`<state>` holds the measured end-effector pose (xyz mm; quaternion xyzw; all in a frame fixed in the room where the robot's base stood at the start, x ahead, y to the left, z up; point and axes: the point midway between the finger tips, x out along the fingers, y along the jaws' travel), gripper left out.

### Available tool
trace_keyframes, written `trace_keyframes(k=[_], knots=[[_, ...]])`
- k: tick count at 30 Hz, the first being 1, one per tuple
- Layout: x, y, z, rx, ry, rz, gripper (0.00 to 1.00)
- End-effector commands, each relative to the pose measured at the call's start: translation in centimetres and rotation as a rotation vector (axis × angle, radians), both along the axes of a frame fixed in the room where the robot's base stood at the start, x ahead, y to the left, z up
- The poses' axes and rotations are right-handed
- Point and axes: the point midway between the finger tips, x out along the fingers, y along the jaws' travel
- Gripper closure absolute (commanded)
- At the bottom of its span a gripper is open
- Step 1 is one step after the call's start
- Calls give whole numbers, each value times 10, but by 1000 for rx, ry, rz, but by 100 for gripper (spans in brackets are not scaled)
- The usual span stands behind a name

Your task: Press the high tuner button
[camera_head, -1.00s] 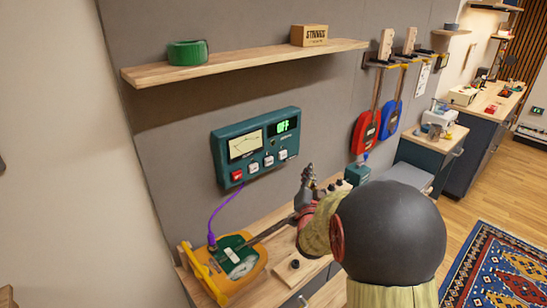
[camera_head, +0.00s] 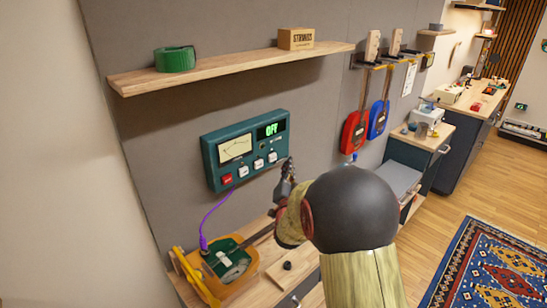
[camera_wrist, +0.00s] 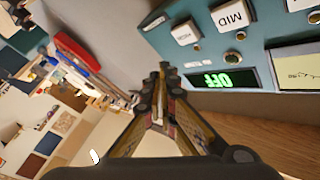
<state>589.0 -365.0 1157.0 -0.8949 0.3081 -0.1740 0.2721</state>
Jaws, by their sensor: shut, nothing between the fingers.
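The teal tuner box (camera_head: 247,150) hangs on the grey wall, with a needle meter, a green display reading OFF, a red button (camera_head: 227,179) and a row of white buttons. The high button (camera_head: 272,157) is the rightmost white one; in the wrist view it is the white key (camera_wrist: 185,33) beside the MID key (camera_wrist: 232,14), its label hard to read. My gripper (camera_head: 289,164) is shut and empty, near the box's lower right corner. In the wrist view its fingertips (camera_wrist: 164,68) show beside the box's edge, below the high button. Contact with the box is not visible.
A wooden shelf (camera_head: 230,69) with green tape (camera_head: 176,59) and a small box (camera_head: 296,39) runs above the tuner. A yellow-and-green device (camera_head: 228,260) with a purple cable sits on the bench below. Red and blue instruments (camera_head: 355,131) hang to the right.

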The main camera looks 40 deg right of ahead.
Motion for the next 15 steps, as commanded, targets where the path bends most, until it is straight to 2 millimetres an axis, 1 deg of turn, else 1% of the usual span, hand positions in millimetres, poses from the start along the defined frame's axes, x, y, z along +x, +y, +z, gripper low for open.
trace_keyframes(k=[1,6,10,15], knots=[[8,1,1,0,1,3,100],[25,2,-1,-1,-1,1,100],[34,3,-2,0,0,1,100],[38,3,-1,0,0,0,100]])
